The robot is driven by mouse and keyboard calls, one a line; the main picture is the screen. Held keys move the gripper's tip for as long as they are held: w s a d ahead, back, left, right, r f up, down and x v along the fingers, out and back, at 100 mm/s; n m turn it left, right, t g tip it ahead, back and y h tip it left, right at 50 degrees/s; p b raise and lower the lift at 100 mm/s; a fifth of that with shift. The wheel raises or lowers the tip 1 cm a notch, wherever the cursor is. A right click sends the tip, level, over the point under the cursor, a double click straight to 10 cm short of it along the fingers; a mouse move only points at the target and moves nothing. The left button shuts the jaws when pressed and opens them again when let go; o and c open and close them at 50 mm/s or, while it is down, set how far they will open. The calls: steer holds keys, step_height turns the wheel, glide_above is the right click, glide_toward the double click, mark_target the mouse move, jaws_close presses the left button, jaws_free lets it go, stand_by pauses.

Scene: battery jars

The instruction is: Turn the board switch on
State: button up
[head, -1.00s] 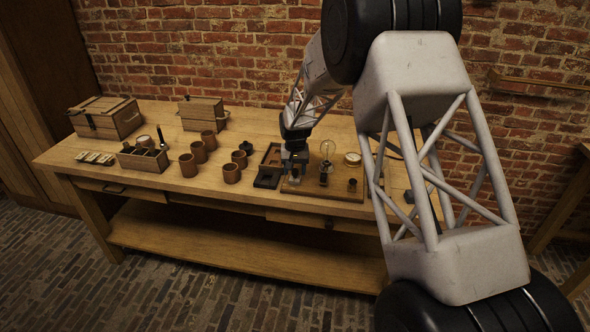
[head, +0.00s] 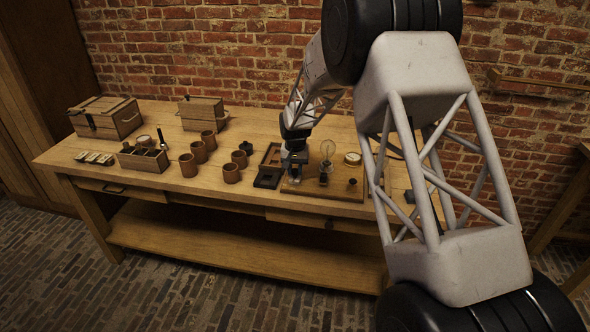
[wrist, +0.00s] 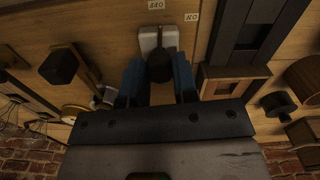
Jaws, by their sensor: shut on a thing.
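The wooden switch board (head: 340,190) lies on the bench with a glass bulb (head: 327,150) that looks unlit. In the wrist view the switch has a pale metal base (wrist: 158,38) and a dark knob (wrist: 160,68). Small white labels sit near it, one reading ON upside down (wrist: 192,17) and the other apparently OFF (wrist: 156,5). My gripper (head: 294,178) is over the left part of the board. In the wrist view its two blue fingers (wrist: 158,80) are shut on the dark knob, one on each side. The lever below the knob is mostly hidden.
A dark-framed tray (head: 267,178) lies just left of the board. Several brown jars (head: 231,173) and a divided wooden box (head: 143,160) stand farther left. A round dial (head: 352,158) sits at the board's back right. The bench front (head: 240,195) is clear.

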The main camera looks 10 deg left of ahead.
mark_target(295, 170)
steer(key=m, duration=0.5)
steer(key=shift+m, duration=0.3)
steer(key=m, duration=0.5)
steer(key=shift+m, duration=0.3)
steer(key=o, duration=0.9)
steer(key=shift+o, duration=0.2)
steer(key=shift+r, duration=0.2)
steer(key=shift+r, duration=3.75)
